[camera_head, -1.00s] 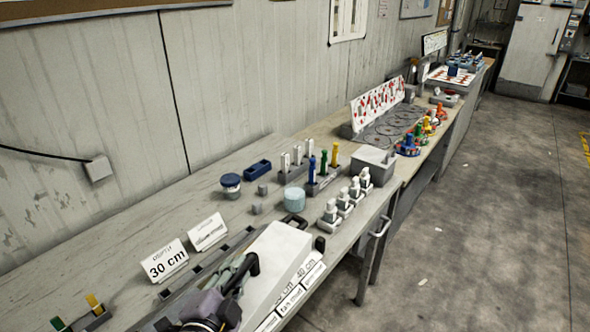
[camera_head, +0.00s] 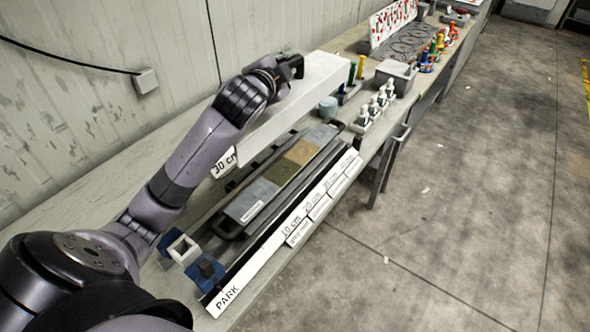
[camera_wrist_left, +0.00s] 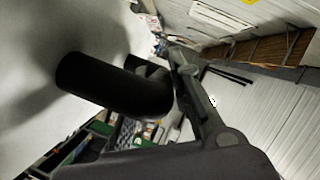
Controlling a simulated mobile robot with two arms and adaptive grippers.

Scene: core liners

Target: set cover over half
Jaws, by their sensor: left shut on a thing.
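My left gripper (camera_head: 290,68) is shut on the black handle of the long white cover (camera_head: 302,108). The handle (camera_wrist_left: 105,82) and a gripper finger (camera_wrist_left: 195,92) show close up in the left wrist view, with the pale cover at its left. The cover is held raised behind the core half, towards the wall. The half (camera_head: 297,153) lies open in a dark tray on the bench, with grey, tan, brown and blue-grey sections. My right gripper is not in view.
A white strip marked PARK (camera_head: 228,297) and cm labels runs along the front edge. A 30 cm sign (camera_head: 222,163) stands behind the tray, partly hidden by the cover. White-topped bottles (camera_head: 375,105) and a grey box (camera_head: 396,76) stand beyond the tray's far end. Blue holders (camera_head: 207,268) are at the near end.

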